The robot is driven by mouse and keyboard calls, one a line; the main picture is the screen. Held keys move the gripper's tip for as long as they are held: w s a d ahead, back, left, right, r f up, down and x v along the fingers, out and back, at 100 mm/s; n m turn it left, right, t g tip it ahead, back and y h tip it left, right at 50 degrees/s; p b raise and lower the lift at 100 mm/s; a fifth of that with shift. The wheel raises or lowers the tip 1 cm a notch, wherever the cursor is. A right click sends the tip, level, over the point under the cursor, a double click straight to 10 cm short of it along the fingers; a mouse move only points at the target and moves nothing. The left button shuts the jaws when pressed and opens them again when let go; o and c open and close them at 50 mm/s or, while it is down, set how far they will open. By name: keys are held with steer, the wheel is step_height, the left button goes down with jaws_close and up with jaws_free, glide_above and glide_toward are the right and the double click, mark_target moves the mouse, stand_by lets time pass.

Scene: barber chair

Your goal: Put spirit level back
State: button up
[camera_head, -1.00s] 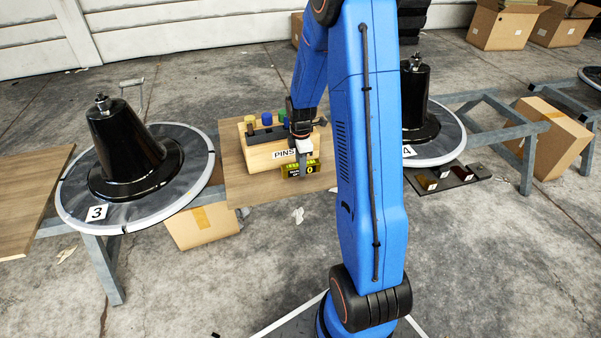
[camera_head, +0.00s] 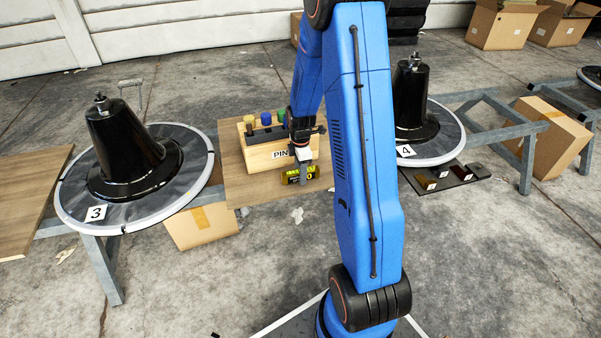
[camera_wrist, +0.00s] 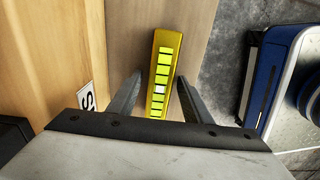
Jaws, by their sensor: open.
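The spirit level (camera_head: 290,177), a yellow and black bar, is at the front of the wooden board, just before the PINS box. In the wrist view the level (camera_wrist: 163,60) shows as a yellow bar with bright yellow-green segments and one white one, running lengthwise between the fingers. My gripper (camera_head: 303,175) is down at the level. In the wrist view my gripper (camera_wrist: 158,82) is open, with one finger on each side of the bar and a visible gap at each. The level's near end is hidden behind the gripper body.
The wooden PINS box (camera_head: 268,155) with coloured pegs stands close behind the level. A wooden board (camera_head: 232,160) lies beneath. Round tables with black cones stand left (camera_head: 200,190) and right (camera_head: 455,140). A cardboard box (camera_head: 203,226) sits below the board.

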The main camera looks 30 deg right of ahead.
steer(key=shift+r, duration=0.1)
steer(key=s+a+r+m+t, duration=0.1)
steer(key=s+a+r+m, duration=0.15)
steer(key=r, duration=0.85)
steer(key=s+a+r+m, duration=0.1)
steer(key=s+a+r, duration=0.2)
steer(key=r, duration=0.7)
steer(key=s+a+r+m+t, duration=0.1)
steer(key=s+a+r+m, duration=0.2)
steer(key=s, duration=0.5)
steer(key=s+a+r+m+t, duration=0.1)
steer(key=s+a+r+m, duration=0.3)
steer(key=s, duration=0.4)
steer(key=s+a+r+m+t, duration=0.1)
steer(key=s+a+r+m, duration=0.2)
steer(key=s, duration=0.5)
steer(key=shift+s+a+r+m+t, duration=0.15)
steer(key=shift+s+r+m+t, duration=0.3)
steer(key=shift+m, duration=0.2)
steer(key=shift+w, duration=0.1)
